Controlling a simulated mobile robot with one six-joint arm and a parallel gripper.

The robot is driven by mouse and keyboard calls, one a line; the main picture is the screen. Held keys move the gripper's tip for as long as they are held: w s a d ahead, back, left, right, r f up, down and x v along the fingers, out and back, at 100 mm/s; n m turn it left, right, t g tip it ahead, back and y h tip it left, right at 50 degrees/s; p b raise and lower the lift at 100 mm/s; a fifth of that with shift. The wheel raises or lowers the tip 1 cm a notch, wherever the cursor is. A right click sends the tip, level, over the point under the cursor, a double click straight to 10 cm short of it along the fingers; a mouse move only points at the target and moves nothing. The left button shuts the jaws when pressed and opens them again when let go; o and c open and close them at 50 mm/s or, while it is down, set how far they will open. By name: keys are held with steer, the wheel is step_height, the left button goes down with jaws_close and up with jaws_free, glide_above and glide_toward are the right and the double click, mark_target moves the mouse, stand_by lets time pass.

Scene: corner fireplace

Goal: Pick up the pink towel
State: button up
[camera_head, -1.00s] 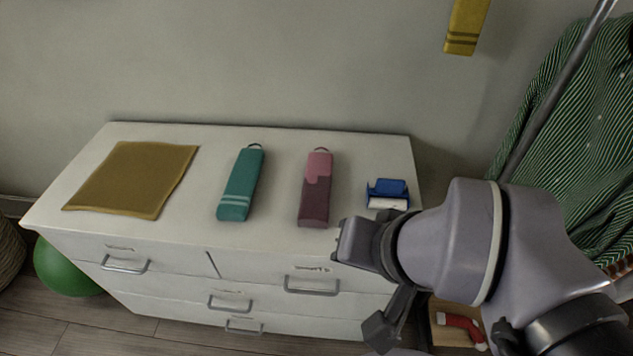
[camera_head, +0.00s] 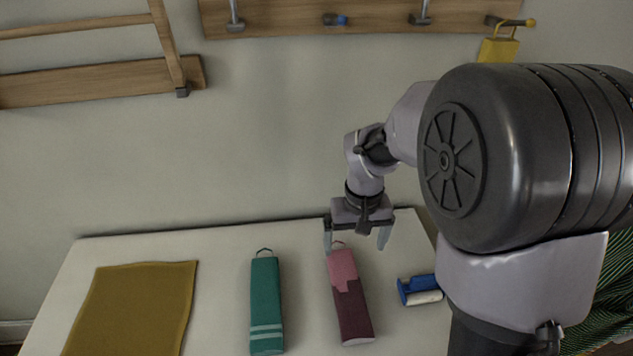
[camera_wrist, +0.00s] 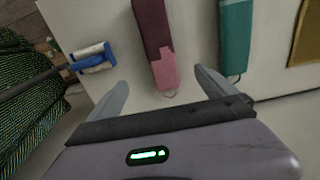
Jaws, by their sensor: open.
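The pink towel (camera_head: 349,290) is a folded long shape, light pink at its far end and dark maroon nearer, with a small loop at the far end. It lies on the white dresser top (camera_head: 220,275). In the wrist view the towel (camera_wrist: 155,45) lies beyond the fingertips, its loop end between the two fingers. My gripper (camera_head: 356,247) is open and empty, fingers pointing down by the loop end; in the wrist view it (camera_wrist: 160,80) spans wider than the towel. The height left between fingers and towel is hard to tell.
A teal towel (camera_head: 266,305) lies left of the pink one, and a blue and white roller (camera_head: 419,290) lies to its right. A mustard cloth (camera_head: 130,310) lies further left. A wooden hook rail (camera_head: 290,18) and wooden rack (camera_head: 90,85) are on the wall.

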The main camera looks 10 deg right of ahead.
steer(key=b, duration=0.6)
glide_toward(347, 283)
steer(key=f, duration=0.5)
steer(key=shift+s+d, duration=0.15)
steer(key=shift+d, duration=0.25)
steer(key=f+b, duration=0.2)
steer(key=f, duration=0.1)
steer(key=f+b, duration=0.1)
steer(key=f, duration=0.1)
steer(key=shift+w+a+f, duration=0.2)
steer(key=shift+w+a, duration=0.1)
steer(key=shift+a, duration=0.1)
steer(key=shift+r, duration=0.15)
steer(key=shift+c, duration=0.7)
steer(key=c, duration=1.5)
